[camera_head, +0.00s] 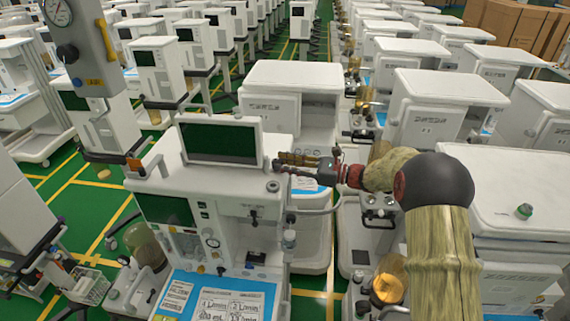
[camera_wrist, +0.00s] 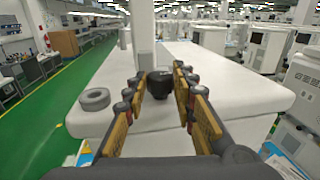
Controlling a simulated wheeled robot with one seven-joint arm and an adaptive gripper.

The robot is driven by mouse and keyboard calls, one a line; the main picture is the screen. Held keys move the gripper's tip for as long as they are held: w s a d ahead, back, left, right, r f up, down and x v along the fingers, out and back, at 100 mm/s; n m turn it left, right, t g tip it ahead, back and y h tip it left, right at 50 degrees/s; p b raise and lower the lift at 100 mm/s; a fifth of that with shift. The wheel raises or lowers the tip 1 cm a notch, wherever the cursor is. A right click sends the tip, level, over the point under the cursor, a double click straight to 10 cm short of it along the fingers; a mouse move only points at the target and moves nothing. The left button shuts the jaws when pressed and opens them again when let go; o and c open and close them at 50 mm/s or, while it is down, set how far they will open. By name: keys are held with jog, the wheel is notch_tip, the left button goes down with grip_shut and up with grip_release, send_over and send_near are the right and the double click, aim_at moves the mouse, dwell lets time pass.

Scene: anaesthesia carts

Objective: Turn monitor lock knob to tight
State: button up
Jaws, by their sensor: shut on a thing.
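The monitor (camera_head: 219,139) stands on top of the white anaesthesia cart (camera_head: 225,183), its dark screen facing my body. The monitor lock knob is a small black knob (camera_wrist: 160,83), seen between my fingers in the wrist view. In the head view it is at the monitor's right side, mostly hidden by my fingers. My gripper (camera_head: 285,163) reaches in from the right, and its fingers are shut on the knob, one on each side, as the wrist view (camera_wrist: 159,93) shows. I cannot tell the knob's turn angle.
A grey ring-shaped piece (camera_wrist: 95,99) sits on the cart's white top beside the knob; it also shows in the head view (camera_head: 272,186). A gauge on a grey column (camera_head: 88,45) stands at the far left. Other white carts (camera_head: 437,104) crowd behind and to the right.

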jog(key=c, duration=0.5)
jog(key=shift+c, duration=0.2)
jog(key=m+t+h+b, duration=0.1)
jog(key=t, duration=0.1)
jog(key=m+t+h+b, duration=0.1)
jog(key=m+t+b, duration=0.1)
jog(key=s+m+t+h+b, duration=0.1)
jog(key=shift+a+f+t+h+b, duration=0.15)
jog(key=shift+a+t+h+b, duration=0.15)
jog(key=shift+t+b, duration=0.1)
jog(key=shift+a+m+t+h+b, duration=0.1)
jog(key=shift+m+t+h+b, duration=0.75)
jog(key=shift+b, duration=0.2)
jog(key=shift+r+m+b, duration=0.25)
jog(key=shift+m+b, duration=0.05)
jog(key=shift+m, duration=0.05)
jog(key=o, duration=1.1)
jog(key=shift+f, duration=0.1)
jog(key=shift+o, duration=0.2)
jog(key=shift+p, duration=0.45)
